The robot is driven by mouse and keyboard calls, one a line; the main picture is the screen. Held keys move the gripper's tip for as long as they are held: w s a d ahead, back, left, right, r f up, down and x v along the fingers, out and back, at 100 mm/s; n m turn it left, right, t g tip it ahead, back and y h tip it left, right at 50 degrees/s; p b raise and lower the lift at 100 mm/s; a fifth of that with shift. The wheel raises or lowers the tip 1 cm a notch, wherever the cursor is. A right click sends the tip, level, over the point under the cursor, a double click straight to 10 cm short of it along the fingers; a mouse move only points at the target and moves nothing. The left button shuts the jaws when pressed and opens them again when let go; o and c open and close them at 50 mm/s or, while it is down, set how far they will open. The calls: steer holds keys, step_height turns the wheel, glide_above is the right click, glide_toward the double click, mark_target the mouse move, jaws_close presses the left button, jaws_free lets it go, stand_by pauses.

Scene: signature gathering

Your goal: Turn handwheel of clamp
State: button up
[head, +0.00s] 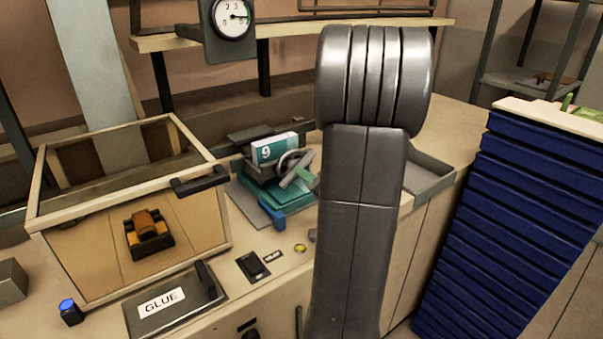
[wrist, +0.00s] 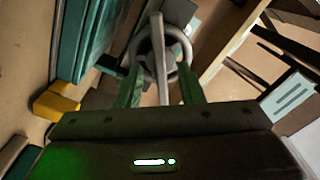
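The clamp stands on the bench in the head view, with a teal base (head: 290,196) and a teal-and-white block marked 9 (head: 274,148) in it. Its grey handwheel (head: 288,159) is on the near right side, partly hidden by my gripper (head: 297,179). In the wrist view the handwheel (wrist: 185,42) is a grey ring with a long bar across it, just ahead of my gripper (wrist: 161,88). The two green fingers are apart, one on each side of the bar, at the near rim. I cannot tell whether they touch the wheel.
A glass-fronted wooden box (head: 90,255) stands left of the clamp. A GLUE-labelled lid (head: 185,305) and a black switch (head: 253,266) lie in front. A gauge (head: 231,18) hangs above. A blue stack (head: 515,215) stands at the right. My arm hides part of the bench.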

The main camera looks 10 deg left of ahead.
steer(key=shift+x, duration=1.4)
jaws_close()
steer(key=shift+n+b, duration=0.65)
steer(key=shift+n, duration=0.05)
jaws_free()
steer(key=b+v, duration=0.1)
steer(key=v, duration=1.2)
steer(key=shift+s+d, duration=0.25)
steer(key=shift+d, duration=0.1)
